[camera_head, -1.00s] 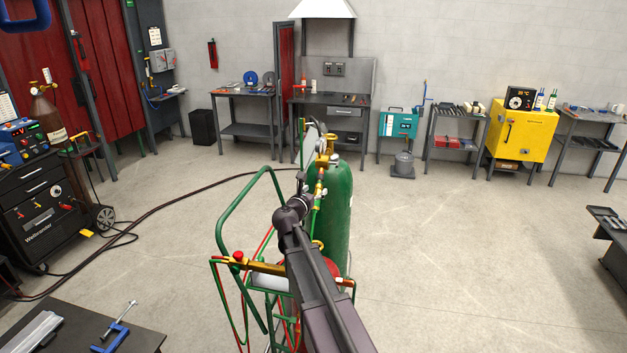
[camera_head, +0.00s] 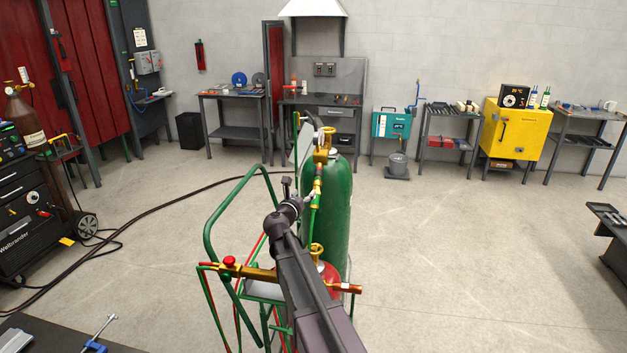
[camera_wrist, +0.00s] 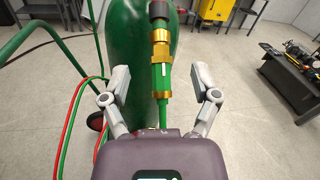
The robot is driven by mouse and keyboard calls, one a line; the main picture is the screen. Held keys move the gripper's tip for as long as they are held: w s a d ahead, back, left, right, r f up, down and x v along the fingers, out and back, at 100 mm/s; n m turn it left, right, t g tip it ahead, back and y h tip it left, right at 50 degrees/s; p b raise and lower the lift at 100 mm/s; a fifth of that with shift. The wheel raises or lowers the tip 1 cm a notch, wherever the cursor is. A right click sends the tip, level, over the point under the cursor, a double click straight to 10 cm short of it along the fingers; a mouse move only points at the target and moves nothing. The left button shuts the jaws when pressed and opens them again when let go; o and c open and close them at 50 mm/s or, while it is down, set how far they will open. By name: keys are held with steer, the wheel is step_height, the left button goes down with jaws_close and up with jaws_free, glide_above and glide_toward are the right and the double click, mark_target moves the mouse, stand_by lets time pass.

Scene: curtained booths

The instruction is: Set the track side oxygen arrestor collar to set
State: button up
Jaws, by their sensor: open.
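The green oxygen cylinder (camera_head: 341,215) stands upright on a green-framed cart (camera_head: 215,215). In the wrist view, the slim green flashback arrestor (camera_wrist: 163,82) hangs in front of the cylinder (camera_wrist: 122,45), with brass fittings (camera_wrist: 161,52) above it and a small white mark on its front. I cannot tell which setting the collar is on. The brass and green line also shows in the head view (camera_head: 317,190). My gripper (camera_wrist: 162,74) is open, its fingers either side of the arrestor, with gaps visible on both sides. In the head view my arm hides the lower fittings.
Red and green hoses (camera_wrist: 72,112) run left of my gripper. A torch with a red knob (camera_head: 229,262) lies across the cart's front. A welder cart (camera_head: 35,205) stands left, with a dark cable on the floor. Floor right of the cylinder is clear.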

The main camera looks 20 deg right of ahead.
mark_target(317, 176)
steer(key=shift+s+r, duration=0.1)
steer(key=x, duration=1.3)
steer(key=shift+w+d, duration=0.15)
steer(key=shift+w, duration=0.25)
